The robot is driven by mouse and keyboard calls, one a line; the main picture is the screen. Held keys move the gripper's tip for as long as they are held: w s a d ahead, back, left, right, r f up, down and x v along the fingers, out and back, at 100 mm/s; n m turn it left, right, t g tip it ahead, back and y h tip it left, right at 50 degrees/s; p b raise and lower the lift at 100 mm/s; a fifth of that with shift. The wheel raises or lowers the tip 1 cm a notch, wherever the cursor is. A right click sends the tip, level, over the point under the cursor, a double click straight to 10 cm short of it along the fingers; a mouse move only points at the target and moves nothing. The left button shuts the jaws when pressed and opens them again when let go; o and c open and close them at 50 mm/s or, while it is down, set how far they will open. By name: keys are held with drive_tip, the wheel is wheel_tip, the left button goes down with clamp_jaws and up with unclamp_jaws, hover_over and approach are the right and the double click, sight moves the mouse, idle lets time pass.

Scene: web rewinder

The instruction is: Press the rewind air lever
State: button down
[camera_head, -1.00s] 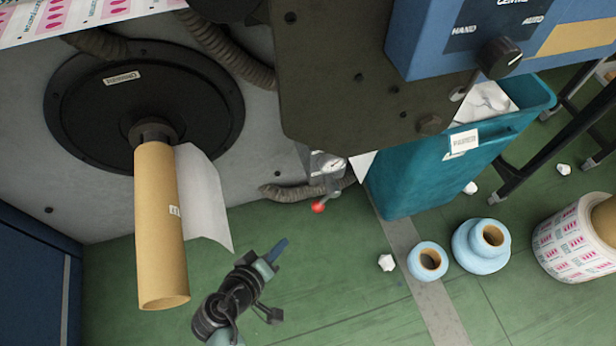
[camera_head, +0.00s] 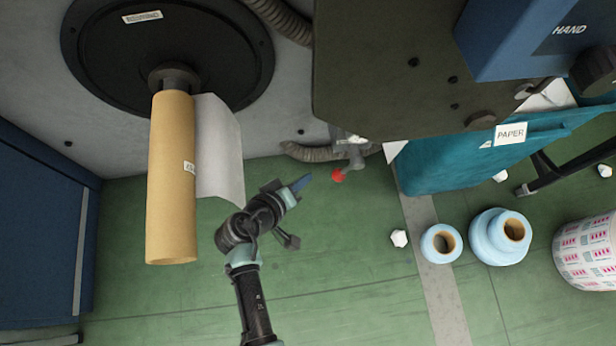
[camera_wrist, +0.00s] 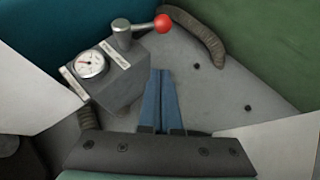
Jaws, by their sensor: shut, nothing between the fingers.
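The rewind air lever has a red ball knob (camera_head: 338,175) on a metal arm, low on the machine wall in the head view. In the wrist view its red knob (camera_wrist: 163,23) sticks out to the right from a grey valve block (camera_wrist: 122,78) with a round gauge (camera_wrist: 90,64). My gripper (camera_head: 305,181) is shut and empty, with blue fingers just left of the knob and apart from it in the head view. In the wrist view the closed fingertips (camera_wrist: 162,73) point toward the wall, below the knob. Most of the block is hidden in the head view.
A cardboard core (camera_head: 171,180) with loose paper hangs left of my arm. A teal paper bin (camera_head: 440,165) stands right of the lever. A ribbed hose (camera_head: 312,153) runs behind it. Blue rolls (camera_head: 497,240) stand on the floor at right. Floor below the lever is clear.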

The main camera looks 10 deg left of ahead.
sight(344, 172)
drive_tip(key=w+d+f+b, duration=0.5)
drive_tip(key=f, duration=0.3)
drive_tip(key=shift+w+d, duration=0.25)
drive_tip(key=shift+w, duration=0.1)
